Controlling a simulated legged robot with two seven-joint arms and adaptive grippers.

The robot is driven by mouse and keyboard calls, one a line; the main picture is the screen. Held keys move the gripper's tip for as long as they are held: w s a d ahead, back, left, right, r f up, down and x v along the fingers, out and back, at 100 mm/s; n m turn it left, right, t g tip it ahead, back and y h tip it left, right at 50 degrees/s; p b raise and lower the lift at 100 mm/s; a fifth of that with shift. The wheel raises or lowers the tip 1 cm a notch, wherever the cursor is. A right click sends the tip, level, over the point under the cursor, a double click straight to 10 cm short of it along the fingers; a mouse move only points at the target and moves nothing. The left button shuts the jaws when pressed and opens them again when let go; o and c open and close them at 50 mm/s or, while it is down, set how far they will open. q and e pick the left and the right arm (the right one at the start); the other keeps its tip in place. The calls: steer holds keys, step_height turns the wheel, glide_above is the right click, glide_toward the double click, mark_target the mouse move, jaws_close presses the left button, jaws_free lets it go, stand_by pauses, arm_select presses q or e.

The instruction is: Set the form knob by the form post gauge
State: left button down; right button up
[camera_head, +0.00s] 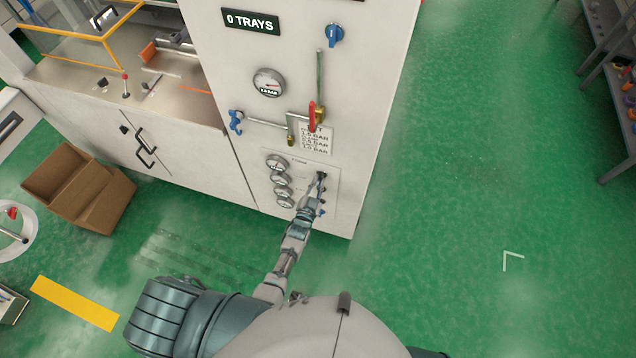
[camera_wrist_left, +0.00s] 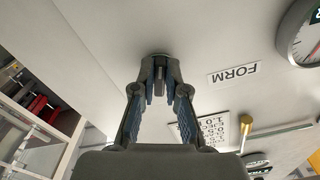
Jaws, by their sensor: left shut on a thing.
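My left gripper (camera_head: 321,180) reaches up to the small panel on the white cabinet front, right of the gauge column. In the left wrist view, its fingers (camera_wrist_left: 160,78) are closed around a small dark knob (camera_wrist_left: 160,60) against the panel. Most of the knob is hidden by the fingers. A FORM label (camera_wrist_left: 233,73) appears upside down beside it, with part of a round gauge (camera_wrist_left: 304,38) at the corner. In the head view, several small gauges stand in a column, topped by one gauge (camera_head: 277,163); their readings are too small to tell. My right gripper is not in view.
Above the panel are a larger gauge (camera_head: 269,82), a red-handled valve (camera_head: 313,115), blue valves (camera_head: 236,121) and a printed sign (camera_head: 316,139). A cardboard box (camera_head: 80,188) stands on the floor at left. Green floor (camera_head: 480,170) is clear right of the cabinet.

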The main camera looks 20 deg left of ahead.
arm_select(q)
steer(key=shift+s+f, duration=0.25)
steer(key=shift+f, duration=0.25)
steer(key=c, duration=1.2)
jaws_free()
steer(key=shift+w+r, duration=0.15)
steer(key=s, duration=1.2)
steer(key=shift+a, duration=0.2)
